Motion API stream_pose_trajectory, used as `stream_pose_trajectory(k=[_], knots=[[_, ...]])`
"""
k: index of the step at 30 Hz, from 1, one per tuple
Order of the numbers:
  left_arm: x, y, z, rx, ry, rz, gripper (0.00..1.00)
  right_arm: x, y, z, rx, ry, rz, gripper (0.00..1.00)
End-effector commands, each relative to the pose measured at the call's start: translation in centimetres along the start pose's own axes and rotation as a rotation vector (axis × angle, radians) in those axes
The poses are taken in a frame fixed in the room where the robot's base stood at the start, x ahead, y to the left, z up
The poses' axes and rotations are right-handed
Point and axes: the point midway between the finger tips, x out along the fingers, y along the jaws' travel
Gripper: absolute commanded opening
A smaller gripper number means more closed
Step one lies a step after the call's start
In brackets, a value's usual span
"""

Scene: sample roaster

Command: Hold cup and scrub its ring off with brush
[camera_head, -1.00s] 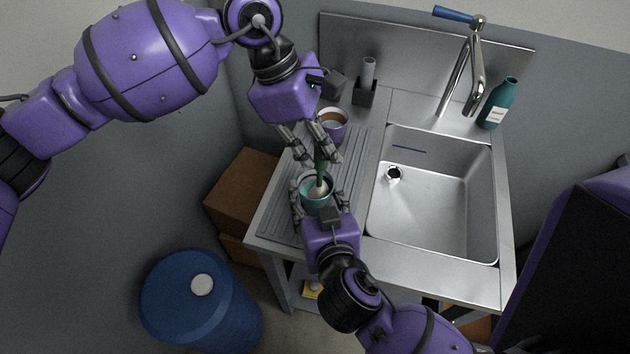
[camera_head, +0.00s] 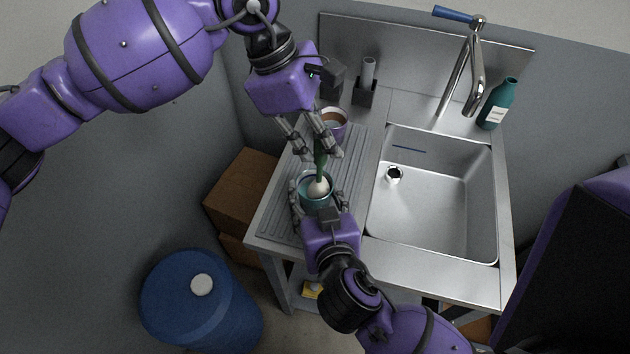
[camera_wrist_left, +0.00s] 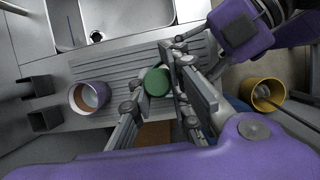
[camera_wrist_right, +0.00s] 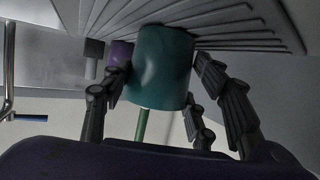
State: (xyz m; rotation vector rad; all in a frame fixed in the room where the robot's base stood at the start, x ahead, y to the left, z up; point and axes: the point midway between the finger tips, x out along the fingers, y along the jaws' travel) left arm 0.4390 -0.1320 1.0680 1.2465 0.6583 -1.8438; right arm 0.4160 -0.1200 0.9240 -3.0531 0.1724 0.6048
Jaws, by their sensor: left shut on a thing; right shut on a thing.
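A teal cup (camera_head: 312,197) is on the ribbed drainboard, with my right gripper (camera_head: 318,200) shut around its sides. The teal cup fills the middle of the right wrist view (camera_wrist_right: 160,68). My left gripper (camera_head: 318,147) is shut on the brush, above the cup. The brush has a green handle (camera_head: 320,160) and a pale head (camera_head: 318,187), which is at the cup's mouth. The ring inside the cup cannot be made out.
A purple cup (camera_head: 334,122) with a brown inside stands behind on the drainboard (camera_head: 350,165). The sink basin (camera_head: 430,210) is empty at right. A tap (camera_head: 468,75), a teal bottle (camera_head: 491,104) and a dark holder (camera_head: 365,92) line the back.

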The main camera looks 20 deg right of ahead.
Motion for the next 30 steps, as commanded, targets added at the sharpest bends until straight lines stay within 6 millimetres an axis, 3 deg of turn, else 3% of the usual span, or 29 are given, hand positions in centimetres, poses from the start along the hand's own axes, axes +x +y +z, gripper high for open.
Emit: stream_pose_trajectory(k=[18, 30], knots=[[-4.5, 0.1, 1.7, -0.001, 0.004, 0.001, 0.00, 0.0, 0.1, 0.2, 0.000, -0.004, 0.002, 0.19], [-4.7, 0.1, 1.8, -0.002, 0.003, -0.001, 0.00, 0.0, 0.1, 0.2, -0.001, -0.003, 0.003, 0.19]])
